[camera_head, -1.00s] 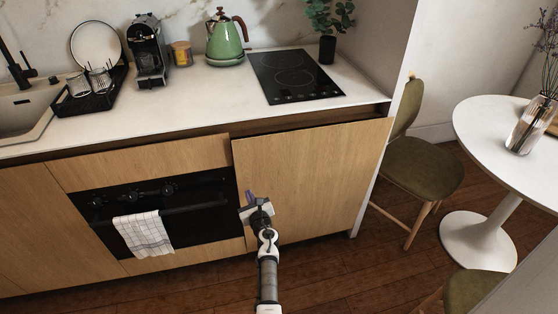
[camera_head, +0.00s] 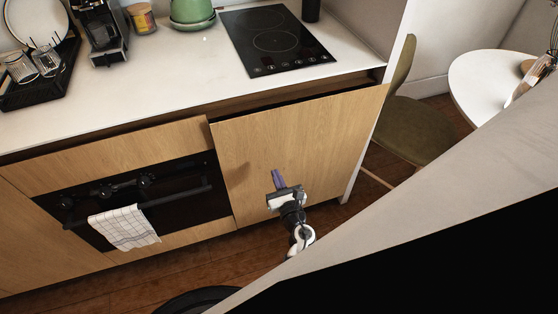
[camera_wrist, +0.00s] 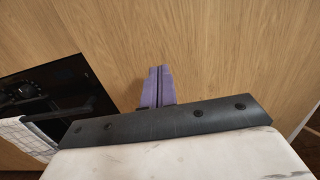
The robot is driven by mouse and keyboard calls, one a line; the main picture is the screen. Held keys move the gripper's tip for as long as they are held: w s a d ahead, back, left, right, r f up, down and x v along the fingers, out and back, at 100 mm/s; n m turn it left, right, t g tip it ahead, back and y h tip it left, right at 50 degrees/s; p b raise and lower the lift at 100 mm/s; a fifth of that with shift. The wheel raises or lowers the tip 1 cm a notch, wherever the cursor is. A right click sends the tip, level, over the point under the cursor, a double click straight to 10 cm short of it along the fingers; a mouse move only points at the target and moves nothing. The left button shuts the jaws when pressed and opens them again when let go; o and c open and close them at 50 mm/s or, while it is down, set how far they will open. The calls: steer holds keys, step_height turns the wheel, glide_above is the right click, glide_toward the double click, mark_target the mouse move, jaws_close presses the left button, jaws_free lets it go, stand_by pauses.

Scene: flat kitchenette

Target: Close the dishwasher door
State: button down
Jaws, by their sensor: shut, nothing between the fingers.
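The dishwasher door (camera_head: 310,135) is the wood panel right of the oven, below the hob. It stands nearly upright, with its top edge a little out from the counter and a dark gap above it. My gripper (camera_head: 276,174) is in front of the door's lower middle, its purple fingers together and empty. In the wrist view the fingers (camera_wrist: 157,87) point at the wood door (camera_wrist: 225,60). I cannot tell whether they touch it.
The oven (camera_head: 140,195) with a checked towel (camera_head: 124,228) is left of the door. The hob (camera_head: 275,40) is on the counter above. A green chair (camera_head: 415,125) and a white round table (camera_head: 490,80) stand at the right. A pale slanted surface covers the lower right.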

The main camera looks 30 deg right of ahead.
steer(key=x, duration=0.9)
steer(key=shift+w, duration=0.15)
steer(key=shift+d, duration=0.1)
